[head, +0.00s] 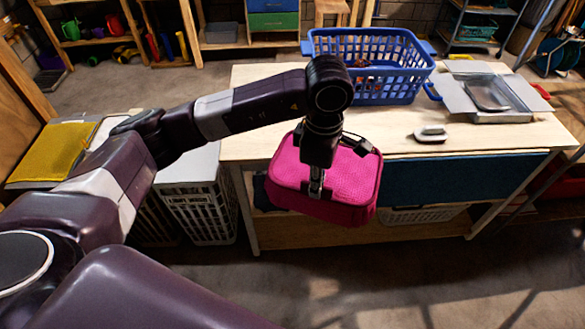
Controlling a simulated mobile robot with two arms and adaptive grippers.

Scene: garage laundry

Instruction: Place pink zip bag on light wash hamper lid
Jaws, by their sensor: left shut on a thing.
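The pink zip bag (345,178) hangs in front of the work table's front edge, slightly tilted. My left gripper (316,186) comes down from above and is shut on it, covering part of its top. At the left stands a hamper with a pale grey-white lid (200,163) and slatted sides; my left arm hides part of the lid. To its left is a hamper with a yellow lid (50,152). No label is readable on either lid. The bag is apart from both lids, to the right of the pale one. My right gripper is not in view.
The wooden table (275,143) carries a blue basket (375,92), an open grey box (490,98) and a small pale object (431,134). A dark blue cloth (460,180) hangs at its front. The concrete floor (430,270) in front is clear.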

